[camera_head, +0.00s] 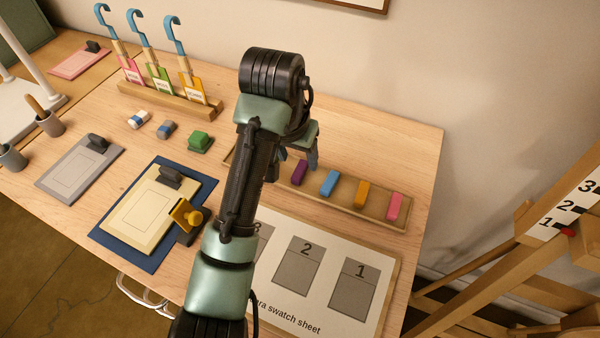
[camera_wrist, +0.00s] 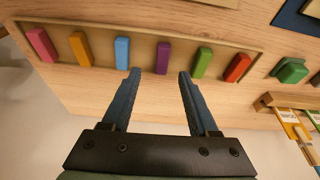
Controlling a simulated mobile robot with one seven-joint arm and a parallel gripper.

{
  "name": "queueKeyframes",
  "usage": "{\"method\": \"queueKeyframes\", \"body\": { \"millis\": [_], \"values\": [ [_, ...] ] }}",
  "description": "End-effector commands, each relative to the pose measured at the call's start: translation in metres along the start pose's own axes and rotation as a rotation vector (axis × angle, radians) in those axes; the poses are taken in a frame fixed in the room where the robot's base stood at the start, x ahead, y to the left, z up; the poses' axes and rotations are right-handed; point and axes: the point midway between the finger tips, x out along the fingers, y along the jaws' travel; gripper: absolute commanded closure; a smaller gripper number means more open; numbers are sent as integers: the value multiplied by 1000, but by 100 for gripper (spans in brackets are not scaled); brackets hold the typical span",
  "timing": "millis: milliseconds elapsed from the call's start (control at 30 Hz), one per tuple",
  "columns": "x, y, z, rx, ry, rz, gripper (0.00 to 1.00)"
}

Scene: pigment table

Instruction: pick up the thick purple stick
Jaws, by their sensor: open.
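The thick purple stick (camera_head: 299,172) lies in a shallow wooden tray (camera_head: 345,205), left of a blue stick. In the wrist view the purple stick (camera_wrist: 163,58) stands out between the blue and green sticks. My gripper (camera_wrist: 159,75) is open and empty, its two blue fingers spread. In that picture the purple stick lies just beyond the fingertips and between their lines, with nothing between the fingers. In the head view my gripper (camera_head: 312,160) hangs over the tray's back edge near the purple stick; my arm hides the tray's left part.
The tray also holds pink (camera_wrist: 42,45), orange (camera_wrist: 80,48), blue (camera_wrist: 122,52), green (camera_wrist: 202,62) and red (camera_wrist: 237,67) sticks, set apart. A swatch sheet (camera_head: 325,300) lies in front. A green block (camera_head: 200,141) and a wooden rack (camera_head: 170,100) stand to the left.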

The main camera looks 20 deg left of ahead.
Motion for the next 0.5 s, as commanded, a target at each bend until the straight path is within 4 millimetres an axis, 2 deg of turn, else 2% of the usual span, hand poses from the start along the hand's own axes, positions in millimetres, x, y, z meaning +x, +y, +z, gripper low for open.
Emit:
{"method": "queueKeyframes", "body": {
  "millis": [167, 400, 500],
  "values": [
    [11, -1, 0, -1, -1, 0, 40],
    [47, -4, 0, -1, -3, 0, 40],
    [56, -4, 0, 0, -2, 0, 40]
  ]
}}
